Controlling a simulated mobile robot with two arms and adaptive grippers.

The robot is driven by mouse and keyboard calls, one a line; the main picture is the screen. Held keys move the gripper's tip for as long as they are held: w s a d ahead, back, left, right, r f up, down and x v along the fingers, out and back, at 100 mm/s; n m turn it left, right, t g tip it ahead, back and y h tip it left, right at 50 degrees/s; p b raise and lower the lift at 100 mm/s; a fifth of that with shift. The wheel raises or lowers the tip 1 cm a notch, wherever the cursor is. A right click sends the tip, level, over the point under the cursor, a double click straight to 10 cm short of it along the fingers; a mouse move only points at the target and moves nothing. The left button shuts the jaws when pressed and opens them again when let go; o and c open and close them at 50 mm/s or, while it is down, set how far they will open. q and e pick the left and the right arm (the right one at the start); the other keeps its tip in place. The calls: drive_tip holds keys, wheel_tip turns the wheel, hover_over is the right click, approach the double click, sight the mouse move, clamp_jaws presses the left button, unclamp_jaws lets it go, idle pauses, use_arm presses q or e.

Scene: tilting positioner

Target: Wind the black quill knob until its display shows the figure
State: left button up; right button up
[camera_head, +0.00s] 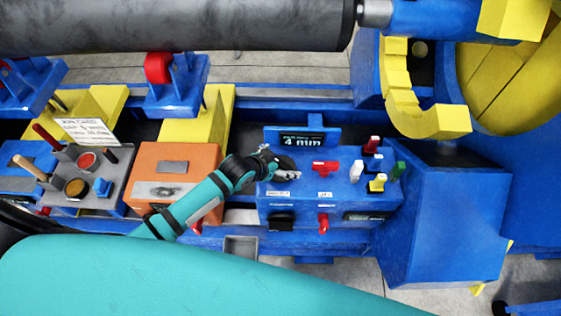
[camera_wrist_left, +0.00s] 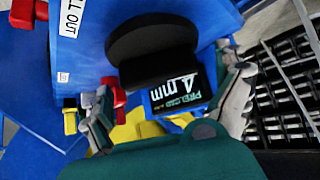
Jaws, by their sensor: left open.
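The black quill knob (camera_wrist_left: 150,48) stands out from the blue control box (camera_head: 330,190), close in front of my left wrist camera. Its display (camera_head: 302,140) reads 4 mm in the head view; in the wrist view the same display (camera_wrist_left: 180,92) shows upside down, partly behind the knob. My left gripper (camera_head: 288,172) is at the upper left of the box, and in the head view it largely hides the knob. Its fingers are spread, one on each side of the knob in the wrist view (camera_wrist_left: 170,78), with gaps visible. My right gripper is not in view.
A red lever (camera_head: 325,167) and several coloured knobs stand on the box right of my left gripper. A white card (camera_head: 87,131), its text too small to read surely, stands at the left. An orange box (camera_head: 178,172) is beside my forearm. A large dark roller (camera_head: 180,25) spans the top.

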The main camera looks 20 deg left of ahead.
use_arm(q)
drive_tip(key=shift+w+d+f, duration=0.1)
drive_tip(key=shift+w+f, duration=0.1)
drive_tip(key=c, duration=1.1)
drive_tip(key=shift+o, duration=0.2)
drive_tip(key=shift+m+h+p, duration=0.3)
drive_tip(key=shift+m+h, duration=0.1)
drive_tip(key=shift+m, duration=0.1)
drive_tip(key=shift+s+m+g+h, duration=0.1)
drive_tip(key=shift+m+g+h, duration=0.2)
drive_tip(key=shift+m+g, duration=0.1)
drive_tip(key=shift+d, duration=0.1)
drive_tip(key=o, duration=1.1)
drive_tip(key=shift+c, duration=0.2)
